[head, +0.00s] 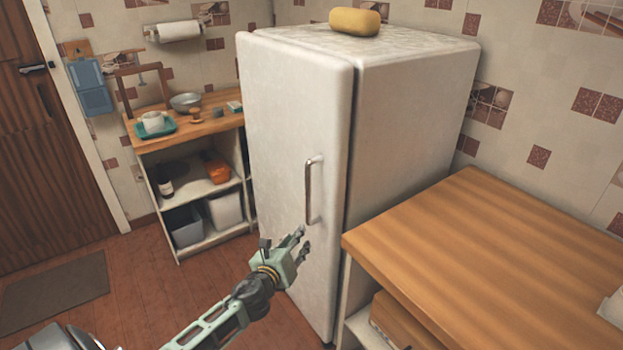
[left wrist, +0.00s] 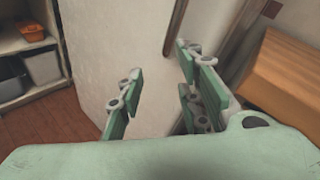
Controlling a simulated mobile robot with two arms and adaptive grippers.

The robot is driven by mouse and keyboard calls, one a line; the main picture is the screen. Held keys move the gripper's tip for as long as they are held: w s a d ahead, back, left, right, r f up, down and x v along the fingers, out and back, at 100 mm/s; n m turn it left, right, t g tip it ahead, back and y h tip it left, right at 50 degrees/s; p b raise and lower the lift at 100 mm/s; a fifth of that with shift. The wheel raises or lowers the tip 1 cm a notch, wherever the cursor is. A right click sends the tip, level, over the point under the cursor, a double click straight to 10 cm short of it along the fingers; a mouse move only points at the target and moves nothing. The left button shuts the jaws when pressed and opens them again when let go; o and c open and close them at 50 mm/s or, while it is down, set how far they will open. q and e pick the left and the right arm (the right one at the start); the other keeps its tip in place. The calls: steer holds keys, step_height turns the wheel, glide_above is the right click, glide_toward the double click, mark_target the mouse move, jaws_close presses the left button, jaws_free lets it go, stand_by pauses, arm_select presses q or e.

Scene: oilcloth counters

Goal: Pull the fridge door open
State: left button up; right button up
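The white fridge (head: 290,130) stands in the middle of the head view with its door shut. A vertical metal handle (head: 314,190) is on the right side of the door. My left gripper (head: 301,240) is in front of the door, just below and slightly left of the handle's lower end. In the left wrist view its fingers (left wrist: 160,95) are spread apart with nothing between them. The handle (left wrist: 180,28) shows beyond the fingertips there, apart from them. My right gripper is not in view.
A wooden counter (head: 490,260) stands close on the right of the fridge. A shelf unit (head: 195,150) with dishes and bins is to the left. A yellow loaf-like object (head: 355,21) lies on the fridge. The floor (head: 140,270) in front is clear.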

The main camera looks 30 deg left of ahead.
mark_target(307, 189)
arm_select(q)
step_height(307, 189, up, 12)
steer(key=w+m+t, duration=0.2)
steer(key=m, duration=0.2)
steer(key=shift+m, duration=0.3)
steer(key=x, duration=0.4)
steer(key=p+x, duration=0.1)
steer(key=x, duration=0.1)
steer(key=shift+w+r, duration=0.25)
steer(key=shift+w, duration=0.6)
jaws_close()
